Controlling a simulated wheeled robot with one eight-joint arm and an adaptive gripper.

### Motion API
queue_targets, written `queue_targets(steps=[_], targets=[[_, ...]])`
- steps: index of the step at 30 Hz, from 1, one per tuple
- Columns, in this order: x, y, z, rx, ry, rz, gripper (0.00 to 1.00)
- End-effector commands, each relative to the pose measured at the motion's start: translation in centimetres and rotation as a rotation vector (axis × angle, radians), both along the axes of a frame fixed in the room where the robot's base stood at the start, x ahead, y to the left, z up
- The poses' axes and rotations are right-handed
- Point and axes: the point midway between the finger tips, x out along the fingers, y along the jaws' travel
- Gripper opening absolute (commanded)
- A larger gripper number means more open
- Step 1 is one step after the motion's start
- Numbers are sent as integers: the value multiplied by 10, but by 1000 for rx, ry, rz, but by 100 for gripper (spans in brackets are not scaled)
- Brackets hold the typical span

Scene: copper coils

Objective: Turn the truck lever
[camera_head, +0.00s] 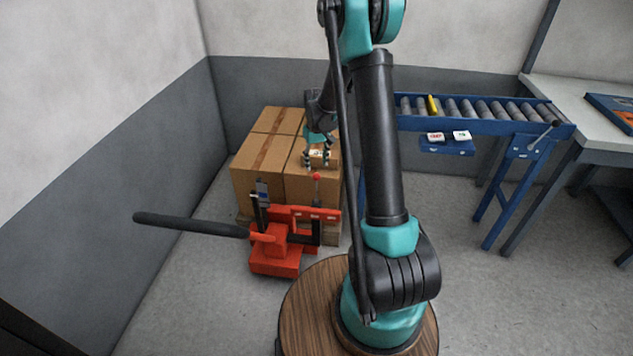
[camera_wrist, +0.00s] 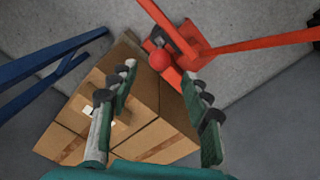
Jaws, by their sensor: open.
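The red pallet truck (camera_head: 275,262) stands on the floor in front of the cartons. A small red ball-shaped knob (camera_head: 316,176), apparently the lever's end, stands up at the truck's right side. My gripper (camera_head: 316,164) is just above the knob and points down. In the wrist view the knob (camera_wrist: 160,59) shows between and slightly beyond the fingertips of my gripper (camera_wrist: 160,75). The fingers are spread and hold nothing. Whether either finger touches the knob cannot be told. The lever's stem is mostly hidden below the knob in the wrist view.
Cardboard cartons (camera_head: 262,184) sit on a pallet right behind the knob, close to my gripper. The truck's long black handle (camera_head: 190,225) sticks out left. A blue roller conveyor (camera_head: 480,124) and a workbench (camera_head: 590,90) stand right. Floor is clear between truck and conveyor.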

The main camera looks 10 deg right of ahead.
Motion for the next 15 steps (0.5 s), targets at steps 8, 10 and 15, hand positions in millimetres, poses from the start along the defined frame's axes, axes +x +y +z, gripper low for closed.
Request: queue_targets(steps=[8, 10, 15], targets=[[0, 0, -53, 0, 0, 0, 48], [0, 0, -64, 0, 0, 0, 48], [0, 0, -84, 0, 0, 0, 48]])
